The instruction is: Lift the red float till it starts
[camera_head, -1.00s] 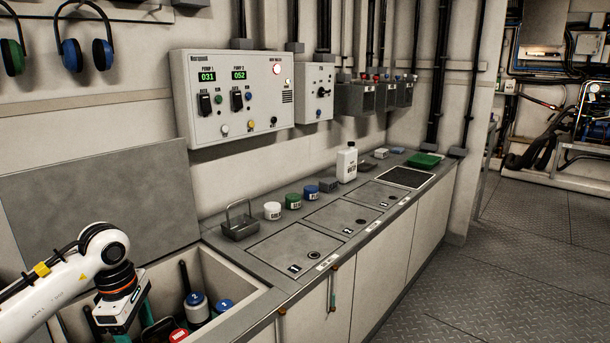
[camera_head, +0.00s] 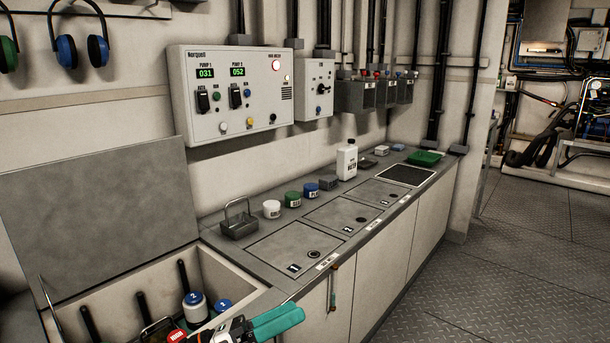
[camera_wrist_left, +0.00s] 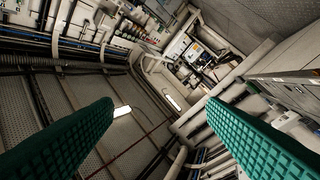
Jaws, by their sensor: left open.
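A red cap with white marking (camera_head: 177,336), seemingly the red float's top, shows low in the open bin (camera_head: 235,272) at the bottom edge of the head view. Its lower part is cut off by the frame. My left gripper (camera_head: 288,318) is right of it, over the bin's front right edge, with its teal fingers pointing right, away from the red cap. In the left wrist view the fingers (camera_wrist_left: 160,102) stand wide apart with nothing between them. That view shows only walls, pipes and floor, not the float. My right gripper is not in view.
Blue-topped floats (camera_head: 193,299) and (camera_head: 223,306) stand beside the red cap, with dark rods nearby. The raised grey lid (camera_head: 100,215) leans behind the bin. A control panel (camera_head: 235,90) hangs above.

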